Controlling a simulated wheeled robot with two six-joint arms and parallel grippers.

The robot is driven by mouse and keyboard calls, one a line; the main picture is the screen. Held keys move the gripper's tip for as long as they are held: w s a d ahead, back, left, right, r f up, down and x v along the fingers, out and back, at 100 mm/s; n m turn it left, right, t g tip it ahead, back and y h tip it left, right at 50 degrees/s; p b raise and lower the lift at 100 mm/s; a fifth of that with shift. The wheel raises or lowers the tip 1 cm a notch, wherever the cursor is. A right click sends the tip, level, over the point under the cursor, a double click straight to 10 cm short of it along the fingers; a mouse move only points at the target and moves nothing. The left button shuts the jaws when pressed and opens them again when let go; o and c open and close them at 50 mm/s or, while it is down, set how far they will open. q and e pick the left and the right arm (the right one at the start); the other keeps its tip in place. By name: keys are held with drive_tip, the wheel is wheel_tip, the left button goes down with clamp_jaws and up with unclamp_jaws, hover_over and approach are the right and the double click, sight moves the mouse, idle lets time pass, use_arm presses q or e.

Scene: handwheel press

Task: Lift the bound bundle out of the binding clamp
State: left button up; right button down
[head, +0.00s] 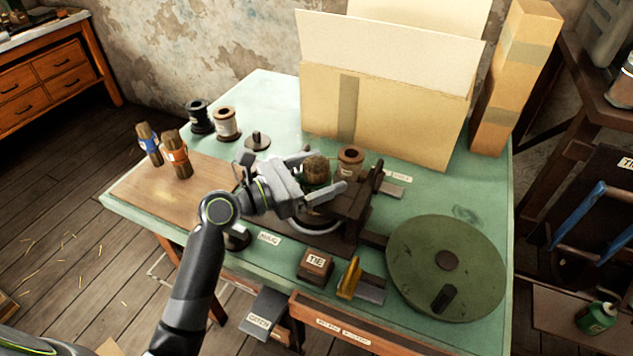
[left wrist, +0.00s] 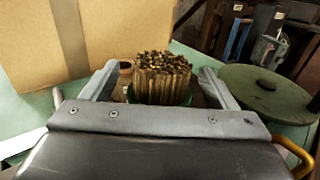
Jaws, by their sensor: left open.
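The bound bundle (head: 316,168) is a tight round cluster of brown sticks with a green band, upright in the dark binding clamp (head: 352,210) on the green table. In the left wrist view the bundle (left wrist: 160,78) stands between my fingers, with its green band partly hidden below. My left gripper (head: 327,170) is open, one finger on each side of the bundle. A gap shows on both sides in the left wrist view (left wrist: 158,72). The bundle's lower part is hidden by the gripper and clamp. My right gripper is not in view.
A green handwheel (head: 440,250) lies right of the clamp. A spool (head: 350,160) stands just behind the bundle. A tall cardboard box (head: 385,110) stands at the back. Two other bundles, blue-banded (head: 149,145) and orange-banded (head: 177,155), stand on a wooden board (head: 150,195) with free room.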

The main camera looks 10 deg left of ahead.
use_arm(q)
drive_tip(key=shift+w+d, duration=0.4)
drive_tip(key=shift+d, duration=0.05)
drive_tip(key=shift+a, duration=0.1)
drive_tip(key=c, duration=1.2)
drive_tip(key=shift+s+r, duration=0.1)
